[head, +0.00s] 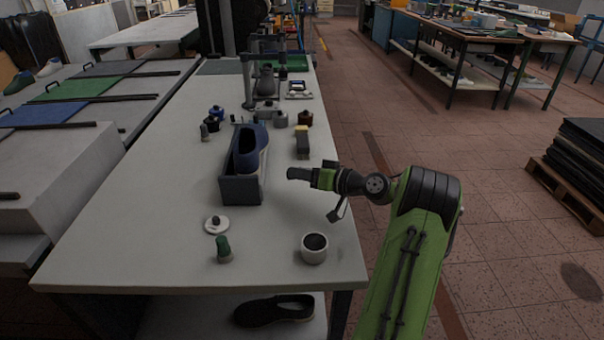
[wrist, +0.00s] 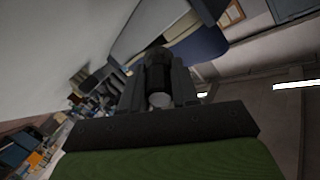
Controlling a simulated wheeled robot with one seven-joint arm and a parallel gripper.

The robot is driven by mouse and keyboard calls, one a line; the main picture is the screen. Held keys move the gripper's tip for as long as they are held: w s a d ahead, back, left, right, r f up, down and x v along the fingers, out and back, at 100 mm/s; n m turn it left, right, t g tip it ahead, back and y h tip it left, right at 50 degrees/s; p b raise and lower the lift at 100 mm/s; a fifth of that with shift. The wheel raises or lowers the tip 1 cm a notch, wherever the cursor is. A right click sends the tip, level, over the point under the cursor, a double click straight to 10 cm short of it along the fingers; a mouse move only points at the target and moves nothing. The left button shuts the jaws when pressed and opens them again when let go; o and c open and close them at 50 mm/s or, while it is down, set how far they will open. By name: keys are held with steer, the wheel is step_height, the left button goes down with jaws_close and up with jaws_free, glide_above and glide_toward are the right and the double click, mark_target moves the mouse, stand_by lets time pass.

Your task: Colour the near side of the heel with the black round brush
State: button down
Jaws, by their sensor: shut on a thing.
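My gripper (head: 300,174) is just right of the holder and shut on a black round brush (wrist: 158,72). The brush points toward a blue and beige form, probably the shoe (wrist: 203,46), at the top of the wrist view. I cannot tell whether the brush touches it. The bristle tip and any colour on the heel are not clear.
A pale cup (head: 314,255) with a dark inside stands at the bench's front right. A yellow-and-dark block (head: 302,143) and several small pots stand farther back. The front left of the bench (head: 130,240) is bare.

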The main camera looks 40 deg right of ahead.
steer(key=shift+w+a, duration=0.1)
steer(key=shift+w, duration=0.1)
steer(key=shift+w+a+r, duration=0.1)
steer(key=shift+a+r, duration=0.05)
steer(key=shift+a, duration=0.2)
steer(key=shift+w+a, duration=0.7)
steer(key=shift+a, duration=0.3)
steer(key=shift+w+a, duration=0.7)
steer(key=shift+a, duration=0.3)
steer(key=shift+w+a, duration=0.35)
steer(key=shift+a, duration=0.1)
steer(key=shift+w+d+p, duration=0.65)
steer(key=shift+w+d, duration=0.4)
steer(key=shift+w, duration=0.3)
steer(key=shift+w+d+p, duration=0.6)
steer(key=shift+w+d, duration=0.4)
steer(key=shift+w, duration=0.3)
steer(key=s+b, duration=0.1)
steer(key=a+b, duration=0.1)
steer(key=shift+s+a+f+b, duration=0.2)
steer(key=shift+s+a+b, duration=0.05)
steer(key=shift+s+b, duration=0.15)
steer(key=shift+s+a+r+b, duration=0.1)
steer(key=shift+s+a+b, duration=0.6)
steer(key=shift+s+b, duration=0.15)
steer(key=shift+s+a+b, duration=0.65)
steer(key=shift+s+b, duration=0.2)
